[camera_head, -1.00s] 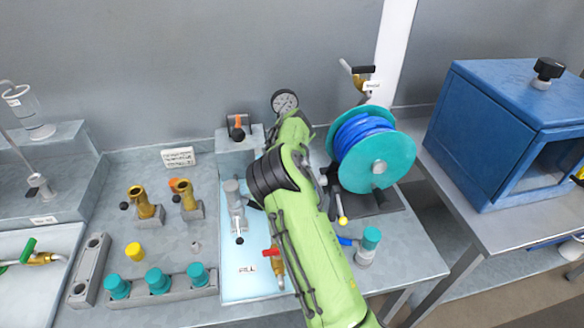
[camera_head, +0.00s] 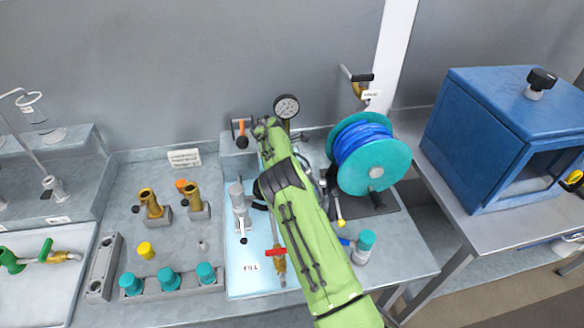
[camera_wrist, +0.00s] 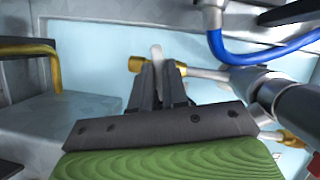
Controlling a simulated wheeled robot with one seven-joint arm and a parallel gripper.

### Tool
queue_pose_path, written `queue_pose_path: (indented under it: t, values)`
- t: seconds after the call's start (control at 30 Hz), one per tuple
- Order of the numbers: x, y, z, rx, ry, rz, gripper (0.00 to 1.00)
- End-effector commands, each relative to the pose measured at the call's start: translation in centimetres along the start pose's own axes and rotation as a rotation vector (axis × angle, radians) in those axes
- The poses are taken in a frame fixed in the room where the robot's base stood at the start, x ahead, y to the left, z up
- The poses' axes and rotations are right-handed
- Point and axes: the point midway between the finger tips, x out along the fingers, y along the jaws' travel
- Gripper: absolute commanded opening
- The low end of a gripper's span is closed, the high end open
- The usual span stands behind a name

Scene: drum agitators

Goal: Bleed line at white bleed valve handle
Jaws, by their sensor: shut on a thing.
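In the wrist view, the white bleed valve handle (camera_wrist: 157,50) sticks up past my fingertips, beside a brass valve body (camera_wrist: 137,64) on a pale metal pipe. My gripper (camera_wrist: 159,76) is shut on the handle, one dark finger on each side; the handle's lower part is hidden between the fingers. In the head view, my green arm covers the handle and gripper. A round pressure gauge (camera_head: 287,107) stands just behind the arm's far end.
A teal reel with blue hose (camera_head: 365,150) stands close right of my arm. A red-handled valve (camera_head: 275,252) on the FILL panel is close left. Brass fittings (camera_head: 152,203) and teal caps (camera_head: 168,279) stand further left. A blue cabinet (camera_head: 500,130) is at right.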

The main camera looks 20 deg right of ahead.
Motion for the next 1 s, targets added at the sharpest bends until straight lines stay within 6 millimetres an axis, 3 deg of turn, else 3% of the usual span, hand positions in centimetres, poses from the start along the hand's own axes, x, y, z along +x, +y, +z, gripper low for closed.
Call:
queue_pose_path:
  t: [0.5, 1.0]
  values:
    - [0.01, 0.17, -0.01, 0.140, 0.000, -0.055, 0.00]
    - [-0.02, 0.16, -0.05, 0.162, 0.001, -0.065, 0.00]
